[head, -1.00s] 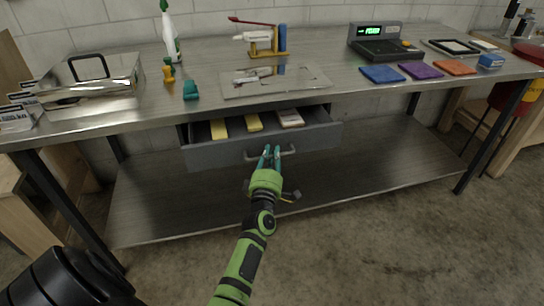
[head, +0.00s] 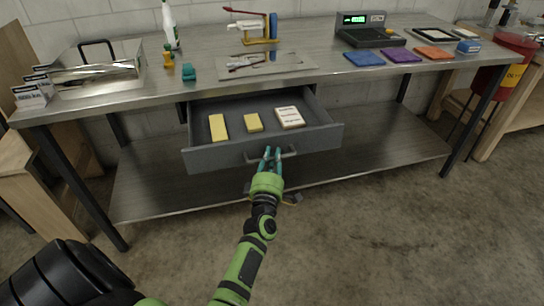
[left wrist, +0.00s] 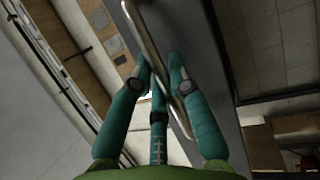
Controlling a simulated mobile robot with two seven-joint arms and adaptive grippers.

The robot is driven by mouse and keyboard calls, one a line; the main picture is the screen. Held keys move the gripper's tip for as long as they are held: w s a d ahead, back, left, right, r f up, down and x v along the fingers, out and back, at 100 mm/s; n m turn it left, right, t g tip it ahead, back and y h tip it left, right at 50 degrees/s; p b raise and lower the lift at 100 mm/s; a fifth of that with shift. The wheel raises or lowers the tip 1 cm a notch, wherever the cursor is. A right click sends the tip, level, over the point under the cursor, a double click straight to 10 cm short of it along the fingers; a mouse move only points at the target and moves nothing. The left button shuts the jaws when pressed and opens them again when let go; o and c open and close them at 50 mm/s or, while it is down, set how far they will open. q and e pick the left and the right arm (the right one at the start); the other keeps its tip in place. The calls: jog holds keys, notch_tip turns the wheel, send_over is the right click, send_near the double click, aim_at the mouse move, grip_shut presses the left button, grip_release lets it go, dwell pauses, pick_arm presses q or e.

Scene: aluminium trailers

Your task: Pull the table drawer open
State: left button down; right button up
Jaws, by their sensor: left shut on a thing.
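The grey table drawer (head: 215,158) hangs under the metal table (head: 120,95) and stands well open. Its inside shows, with two yellow blocks (head: 218,127) and a white labelled box (head: 289,117) lying in it. My left gripper (head: 271,157) is at the drawer's front, shut on the bar handle (head: 289,153). In the left wrist view the teal fingers (left wrist: 163,75) close around the pale handle bar (left wrist: 150,45). My right gripper is not in view.
The tabletop carries a metal case (head: 98,67), a spray bottle (head: 169,25), a scale (head: 368,32) and folded cloths (head: 401,55). A lower shelf (head: 370,145) lies below the drawer. The floor in front is clear.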

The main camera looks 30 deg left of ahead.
pick_arm(q)
jog(key=c, duration=1.1)
grip_release()
jog(key=shift+c, duration=0.2)
jog(key=shift+s+d, duration=0.1)
jog(key=shift+s, duration=0.05)
jog(key=v, duration=1.1)
jog(key=shift+s+d, duration=0.2)
jog(key=shift+s, duration=0.1)
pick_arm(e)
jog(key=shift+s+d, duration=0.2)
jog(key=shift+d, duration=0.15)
pick_arm(q)
jog(key=shift+f, duration=0.1)
